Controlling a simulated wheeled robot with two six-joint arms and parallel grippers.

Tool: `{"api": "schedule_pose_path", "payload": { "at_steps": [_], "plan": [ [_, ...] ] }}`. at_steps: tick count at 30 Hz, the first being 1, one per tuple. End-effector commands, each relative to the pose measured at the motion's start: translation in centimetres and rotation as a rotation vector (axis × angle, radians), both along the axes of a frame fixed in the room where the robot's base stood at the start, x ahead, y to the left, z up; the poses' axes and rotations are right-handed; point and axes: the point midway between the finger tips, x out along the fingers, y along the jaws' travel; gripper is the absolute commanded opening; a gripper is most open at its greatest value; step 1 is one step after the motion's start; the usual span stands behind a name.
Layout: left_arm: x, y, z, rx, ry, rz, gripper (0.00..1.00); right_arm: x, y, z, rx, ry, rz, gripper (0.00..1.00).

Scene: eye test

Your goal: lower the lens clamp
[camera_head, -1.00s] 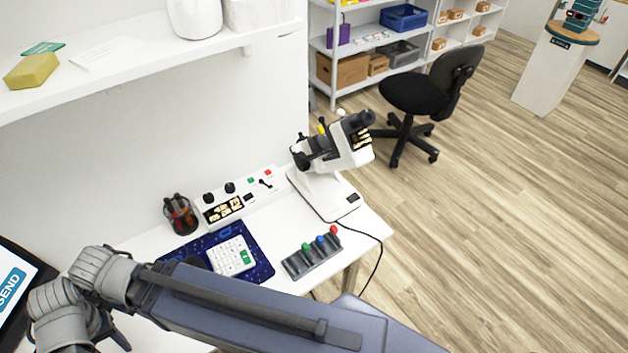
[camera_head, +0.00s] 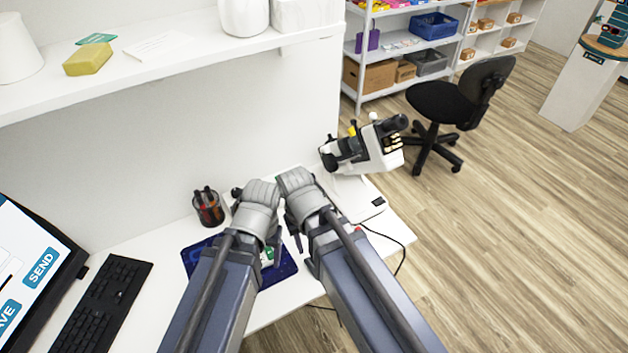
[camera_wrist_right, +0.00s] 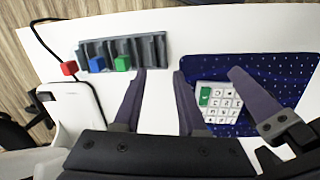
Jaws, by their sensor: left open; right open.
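The white lens meter (camera_head: 378,152) stands at the back right of the desk, with a black eyepiece tube at its upper right and dark parts on its left side. I cannot tell which part is the lens clamp. Its white base (camera_wrist_right: 72,112) shows at the left in the right wrist view. My left gripper (camera_head: 260,232) is open over the keypad area, left of the lens meter, its tips partly hidden. My right gripper (camera_wrist_right: 159,74) is open and empty beside it, between the grey rack and the keypad mat in the wrist view. Neither gripper touches the lens meter.
A grey rack (camera_wrist_right: 152,52) holds blue and green pieces, with a red one (camera_wrist_right: 69,68) beside it. A white keypad (camera_wrist_right: 220,100) lies on the blue mat (camera_wrist_right: 275,75). A pen cup (camera_head: 208,207) and black keyboard (camera_head: 100,305) are left. A shelf (camera_head: 180,60) overhangs.

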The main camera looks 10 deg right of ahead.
Motion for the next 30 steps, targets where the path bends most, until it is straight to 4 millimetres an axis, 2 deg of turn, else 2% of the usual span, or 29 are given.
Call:
{"api": "schedule_pose_path", "payload": {
  "at_steps": [1, 6, 9, 13, 15, 19, 30],
  "plan": [
    [0.0, 0.0, 0.4, 0.0, 0.0, 0.0, 0.71, 3.5, 0.9, 0.4, 0.002, -0.005, -0.088, 0.41],
    [0.0, 0.0, 1.2, 0.0, 0.0, 0.0, 0.71, 13.6, 2.6, 1.2, 0.001, -0.026, -0.506, 0.41],
    [0.0, 0.0, 1.7, 0.0, 0.0, 0.0, 0.71, 18.9, 3.2, 1.6, -0.002, -0.035, -0.746, 0.41],
    [0.0, 0.0, 2.0, 0.0, 0.0, 0.0, 0.71, 24.1, 3.5, 2.0, -0.009, -0.043, -0.995, 0.41],
    [0.0, 0.0, 2.2, 0.0, 0.0, 0.0, 0.71, 25.9, 3.6, 2.2, -0.014, -0.046, -1.091, 0.41],
    [0.0, 0.0, 2.3, 0.0, 0.0, 0.0, 0.71, 27.7, 3.6, 2.3, -0.018, -0.049, -1.196, 0.41],
    [0.0, 0.0, 1.5, 0.0, 0.0, 0.0, 0.71, 27.7, 3.5, 1.5, -0.02, -0.05, -1.222, 0.41]
  ]
}}
